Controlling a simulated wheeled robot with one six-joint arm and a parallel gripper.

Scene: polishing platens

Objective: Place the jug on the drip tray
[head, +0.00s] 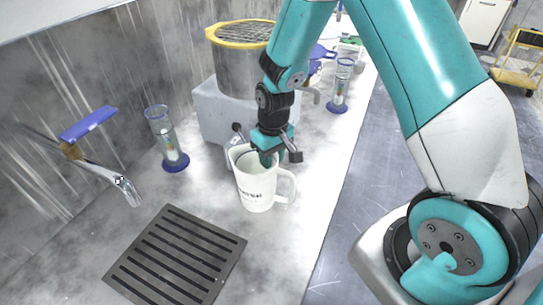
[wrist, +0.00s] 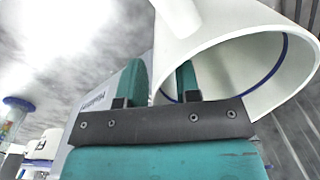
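The jug (head: 258,190) is a white mug-like vessel with dark lettering and a handle on its right, upright over the counter in the head view. I cannot tell whether its base touches the counter. My gripper (head: 270,157) is at its rim from above. In the wrist view, the jug (wrist: 235,70) has its wall between my two fingers (wrist: 162,85), one inside and one outside, and they look closed on it. The drip tray (head: 175,262) is a dark slotted square plate on the counter, left of and nearer than the jug. It is bare.
A tap (head: 120,183) with a blue lever reaches out near the tray's far left corner. A glass cylinder (head: 168,138) on a blue base stands behind the tray. A grey machine (head: 225,115) with a yellow-rimmed pot stands behind the jug. Counter between jug and tray is clear.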

